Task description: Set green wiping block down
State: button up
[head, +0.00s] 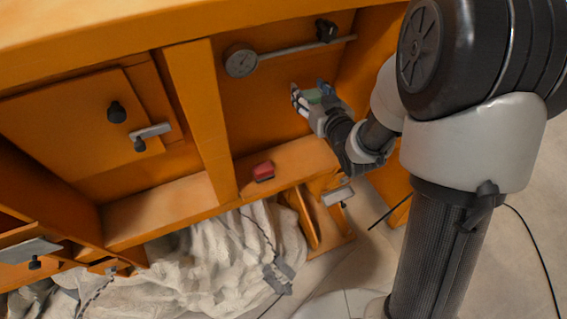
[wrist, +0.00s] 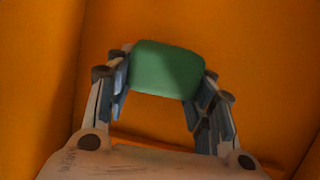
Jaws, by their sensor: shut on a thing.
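The green wiping block (wrist: 166,69) is between the two fingers of my gripper (wrist: 160,85) in the wrist view, with a finger against each side. My gripper is shut on it. In the head view my gripper (head: 314,97) is in front of the orange panel at the upper middle, and a small part of the green block (head: 313,96) shows between the fingers. Orange surface fills the view behind the block in the wrist view. I cannot tell whether the block touches that surface.
A red block (head: 263,171) lies on the orange ledge below. An orange upright (head: 201,115) stands to the left. Crumpled pale cloth (head: 215,262) lies below the frame.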

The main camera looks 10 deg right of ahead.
aim_at(306, 159)
jog(key=shift+w+d+f+y, duration=0.1)
jog(key=shift+d+f+y, duration=0.15)
jog(key=shift+f, duration=0.35)
jog(key=shift+d+f+n+g+y+b, duration=0.15)
jog(key=shift+f+n+y+b, duration=0.15)
jog(key=shift+f+b, duration=0.15)
jog(key=shift+d+f+n+g+y+b, duration=0.15)
jog(key=shift+f+n+y+b, duration=0.15)
jog(key=shift+f, duration=0.2)
notch_tip(306, 159, down, 19)
jog(key=b, duration=0.6)
jog(key=shift+a+f+b, duration=0.15)
jog(key=shift+b, duration=0.25)
jog(key=shift+f, duration=0.2)
jog(key=o, duration=0.9)
jog(key=shift+c, duration=0.2)
